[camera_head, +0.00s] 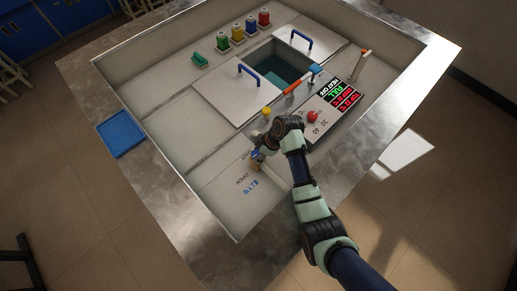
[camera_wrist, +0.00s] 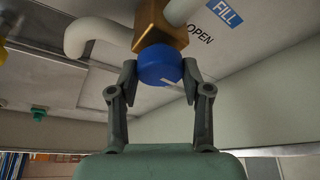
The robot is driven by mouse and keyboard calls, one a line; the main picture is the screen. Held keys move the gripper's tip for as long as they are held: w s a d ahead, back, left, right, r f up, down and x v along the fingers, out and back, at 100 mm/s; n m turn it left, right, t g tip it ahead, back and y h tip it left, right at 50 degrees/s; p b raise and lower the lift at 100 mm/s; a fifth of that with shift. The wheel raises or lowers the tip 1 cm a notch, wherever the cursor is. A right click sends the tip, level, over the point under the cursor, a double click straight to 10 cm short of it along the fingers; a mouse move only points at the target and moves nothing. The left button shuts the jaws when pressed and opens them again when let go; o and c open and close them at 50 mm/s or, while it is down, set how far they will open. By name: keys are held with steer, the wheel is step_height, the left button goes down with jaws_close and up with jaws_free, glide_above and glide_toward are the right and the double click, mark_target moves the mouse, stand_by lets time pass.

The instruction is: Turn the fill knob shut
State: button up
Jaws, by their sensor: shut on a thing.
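The fill knob (camera_wrist: 160,62) is a round blue cap on a brass valve body (camera_wrist: 160,25), with a white spout (camera_wrist: 88,36) beside it. A pale line shows on the knob's face, toward its right side. My gripper (camera_wrist: 160,74) has one finger on each side of the knob and is shut on it. In the head view, my gripper (camera_head: 259,156) is at the valve, and my wrist partly hides it. The blue FILL label (camera_head: 251,187) and the word OPEN (camera_head: 242,178) are on the panel nearby; OPEN also shows in the wrist view.
A control panel (camera_head: 322,121) with a red knob (camera_head: 312,116) and lit displays stands right of my wrist. A yellow-topped part (camera_head: 266,111) is just behind. Farther back are an open basin (camera_head: 279,72), handled lids and coloured containers. A blue tray (camera_head: 120,133) lies left.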

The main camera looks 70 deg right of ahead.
steer(key=m+p, duration=0.1)
steer(key=m+h+p, duration=0.1)
steer(key=m+p, duration=0.1)
steer(key=shift+a+r+m, duration=0.15)
steer(key=shift+r+m, duration=0.15)
steer(key=m+h+p, duration=0.2)
steer(key=m+p, duration=0.2)
steer(key=shift+m, duration=0.3)
steer(key=m+p, duration=0.1)
steer(key=m, duration=0.1)
steer(key=m+g+h, duration=0.1)
steer(key=m, duration=0.1)
steer(key=shift+w+a+f+g+p, duration=0.1)
steer(key=shift+w+f+g+p, duration=0.05)
steer(key=shift+g+p, duration=0.2)
steer(key=shift+f+m+g+h, duration=0.1)
steer(key=shift+m+g+h, duration=0.2)
steer(key=shift+m, duration=0.75)
steer(key=shift+f+m+g+h, duration=0.1)
steer(key=shift+m+g+h, duration=0.2)
steer(key=shift+m, duration=0.75)
steer(key=o, duration=1.2)
steer(key=shift+c, duration=0.2)
steer(key=shift+r, duration=0.1)
